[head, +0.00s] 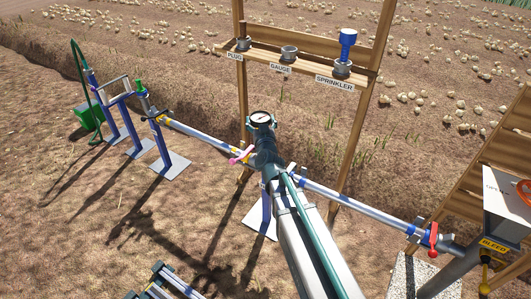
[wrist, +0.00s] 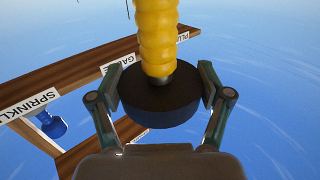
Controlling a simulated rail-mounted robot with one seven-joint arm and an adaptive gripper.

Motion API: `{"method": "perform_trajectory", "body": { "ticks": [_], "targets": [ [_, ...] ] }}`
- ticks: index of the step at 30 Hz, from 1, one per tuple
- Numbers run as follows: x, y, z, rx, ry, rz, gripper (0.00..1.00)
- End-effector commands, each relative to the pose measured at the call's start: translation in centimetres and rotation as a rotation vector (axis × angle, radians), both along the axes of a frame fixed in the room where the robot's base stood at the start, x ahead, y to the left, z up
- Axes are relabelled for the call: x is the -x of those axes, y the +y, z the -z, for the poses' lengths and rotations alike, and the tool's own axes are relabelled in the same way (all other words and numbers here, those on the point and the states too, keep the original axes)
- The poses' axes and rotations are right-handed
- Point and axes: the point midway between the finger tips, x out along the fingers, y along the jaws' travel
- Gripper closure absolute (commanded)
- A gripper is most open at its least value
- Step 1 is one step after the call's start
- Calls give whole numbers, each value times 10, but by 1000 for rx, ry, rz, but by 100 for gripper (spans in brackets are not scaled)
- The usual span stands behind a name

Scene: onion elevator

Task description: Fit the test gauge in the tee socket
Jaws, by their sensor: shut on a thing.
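My gripper (head: 262,124) is shut on the test gauge, which has a round white dial (head: 260,118) facing up in the head view. In the wrist view my gripper (wrist: 163,95) has a finger on each side of the gauge's dark round body (wrist: 160,105). A ribbed yellow stem (wrist: 157,38) runs from that body out of the top of the picture. The gauge is over the pipe line (head: 330,194), near a pink lever (head: 241,156). The tee socket is hidden behind my arm, and I cannot tell whether the stem touches it.
A wooden rack (head: 303,66) stands behind, with PLUG, GAUGE and SPRINKLER labels. A plug (head: 243,43) and a blue sprinkler (head: 348,42) sit in their holders; the GAUGE holder (head: 289,51) is empty. A red valve handle (head: 433,236) and a bleed box (head: 495,225) stand at right.

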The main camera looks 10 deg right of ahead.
Motion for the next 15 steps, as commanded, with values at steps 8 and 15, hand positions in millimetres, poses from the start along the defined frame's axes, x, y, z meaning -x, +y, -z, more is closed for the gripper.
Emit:
{"method": "perform_trajectory", "body": {
  "ticks": [8, 15],
  "targets": [
    [-43, -15, 28, 1, -1, 4, 66],
    [-92, -34, 53, 2, -1, 4, 66]
  ]
}}
